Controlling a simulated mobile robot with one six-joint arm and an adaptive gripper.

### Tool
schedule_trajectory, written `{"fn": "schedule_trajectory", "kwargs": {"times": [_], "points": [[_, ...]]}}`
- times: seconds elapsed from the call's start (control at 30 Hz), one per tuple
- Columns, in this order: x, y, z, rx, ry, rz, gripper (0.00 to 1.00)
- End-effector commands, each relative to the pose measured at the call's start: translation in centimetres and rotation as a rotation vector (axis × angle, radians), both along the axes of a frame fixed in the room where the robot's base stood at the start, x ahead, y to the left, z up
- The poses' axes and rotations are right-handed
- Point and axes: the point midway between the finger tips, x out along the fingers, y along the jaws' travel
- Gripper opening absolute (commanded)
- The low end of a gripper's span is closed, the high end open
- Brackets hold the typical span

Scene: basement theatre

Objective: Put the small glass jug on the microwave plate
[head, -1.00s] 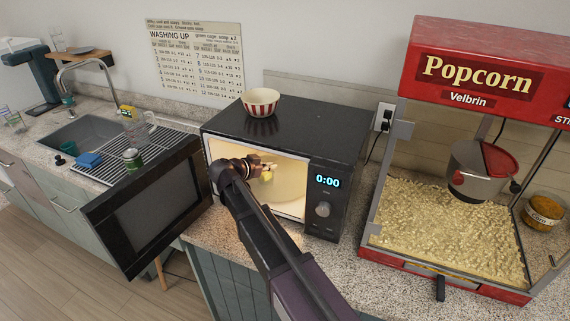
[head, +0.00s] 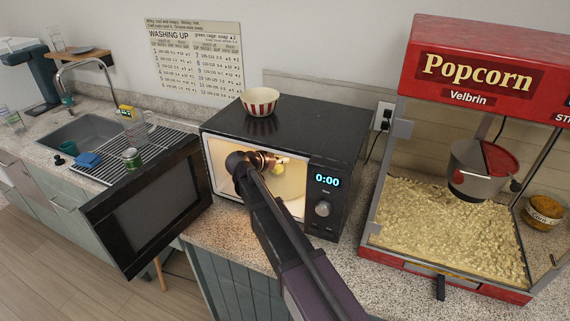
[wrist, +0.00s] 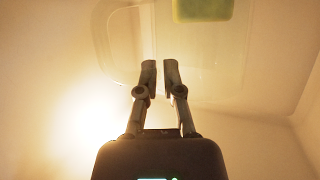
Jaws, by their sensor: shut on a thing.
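The microwave (head: 345,150) stands on the counter with its door (head: 150,205) swung open to the left. My gripper (head: 275,164) is inside its lit cavity. In the wrist view my gripper (wrist: 160,68) is shut on the small glass jug (wrist: 110,45), whose clear outline shows beyond and to the left of the fingertips. A yellow-green block-like patch (wrist: 203,9) shows at or through the glass; I cannot tell whether it is in the jug.
A red-and-white striped bowl (head: 260,102) sits on top of the microwave. The popcorn machine (head: 450,240) stands close on the right.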

Motion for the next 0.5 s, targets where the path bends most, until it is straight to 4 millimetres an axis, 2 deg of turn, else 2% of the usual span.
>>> {"fn": "schedule_trajectory", "kwargs": {"times": [0.03,0.1,0.5], "points": [[-0.12,0.10,-0.86,0.001,-0.001,0.002,0.00],[-0.12,0.10,-1.11,0.001,-0.001,0.002,0.00],[-0.13,0.12,-1.16,0.001,-0.001,0.003,0.00]]}}
